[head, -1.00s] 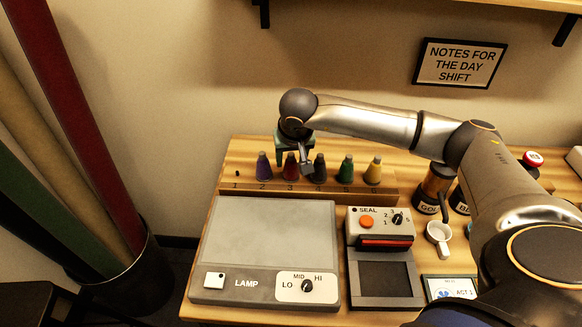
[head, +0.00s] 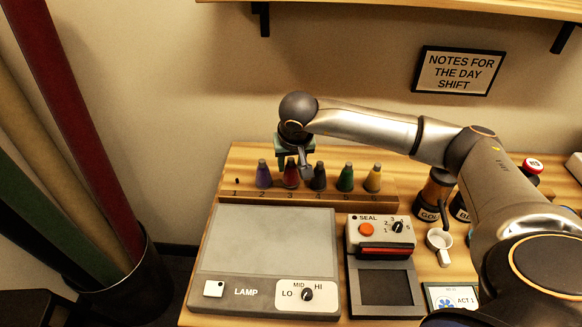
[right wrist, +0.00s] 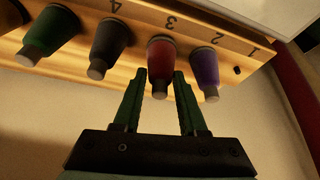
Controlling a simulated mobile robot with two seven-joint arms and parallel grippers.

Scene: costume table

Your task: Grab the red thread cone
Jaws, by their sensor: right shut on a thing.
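The red thread cone (head: 290,176) stands upright on the wooden rack at the place marked 3. My right gripper (head: 294,162) reaches down over it from above. In the right wrist view the red cone (right wrist: 161,62) has its grey tip between the two green fingers of my right gripper (right wrist: 157,82), which are shut on it. The cone still sits at the rack. My left gripper is not in view.
On the wooden rack (head: 330,197), a purple cone (head: 263,175) stands left of the red one, and a dark grey cone (head: 319,178) close on its right. Green (head: 345,178) and yellow (head: 373,179) cones stand further right. A lamp panel (head: 265,240) lies in front.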

